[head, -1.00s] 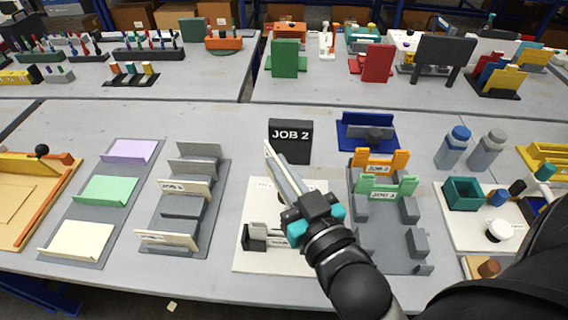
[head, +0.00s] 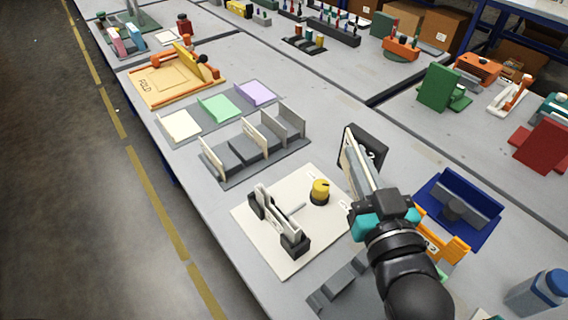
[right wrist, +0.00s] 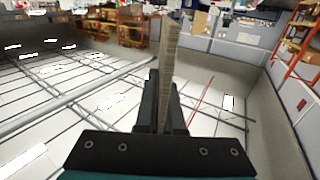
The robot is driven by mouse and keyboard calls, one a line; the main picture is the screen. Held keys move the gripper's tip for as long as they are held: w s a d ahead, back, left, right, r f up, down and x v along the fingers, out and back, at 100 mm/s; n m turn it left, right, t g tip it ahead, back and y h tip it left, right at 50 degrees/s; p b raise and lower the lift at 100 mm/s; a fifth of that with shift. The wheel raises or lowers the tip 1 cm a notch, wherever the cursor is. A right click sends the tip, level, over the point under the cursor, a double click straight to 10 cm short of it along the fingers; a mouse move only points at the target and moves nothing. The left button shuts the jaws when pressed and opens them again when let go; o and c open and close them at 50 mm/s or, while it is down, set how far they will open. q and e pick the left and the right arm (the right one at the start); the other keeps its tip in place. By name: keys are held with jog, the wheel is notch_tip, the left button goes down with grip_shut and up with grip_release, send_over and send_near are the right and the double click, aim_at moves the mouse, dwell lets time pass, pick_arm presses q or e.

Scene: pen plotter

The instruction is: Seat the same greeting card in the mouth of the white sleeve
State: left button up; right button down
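My right gripper (head: 383,205) is shut on a thin pale card (head: 358,163), held upright and tilted in front of the black JOB 2 sign. In the right wrist view the card (right wrist: 168,65) stands edge-on between the fingers (right wrist: 160,110). A white upright piece (head: 278,208), which looks like the white sleeve, stands between black holder blocks on the cream board (head: 265,258). The held card is apart from it, to its right. The sleeve's mouth is too small to make out. My left gripper is out of view.
A yellow-topped knob (head: 320,190) stands on the board behind the holder. A grey rack (head: 240,150) with upright pale cards is to the left. The JOB 2 sign (head: 372,142), a blue tray (head: 432,206) and an orange piece (head: 452,245) crowd the card's right side.

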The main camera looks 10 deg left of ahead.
jog(key=a+f+n+g+y, duration=0.2)
jog(key=a+n+y, duration=0.1)
jog(key=a, duration=0.4)
jog(key=a+f+n+g+y+b, duration=0.1)
jog(key=a+f+n+g+y, duration=0.2)
jog(key=a, duration=0.3)
jog(key=shift+w+a+g+y, duration=0.35)
jog(key=shift+w+y, duration=0.1)
jog(key=shift+y, duration=0.25)
notch_tip(320, 180, down, 6)
jog(key=b, duration=0.3)
jog(key=shift+r+p, duration=0.1)
jog(key=shift+p, duration=0.55)
dwell(1.2)
jog(key=shift+f+b, duration=1.1)
jog(key=shift+f, duration=0.55)
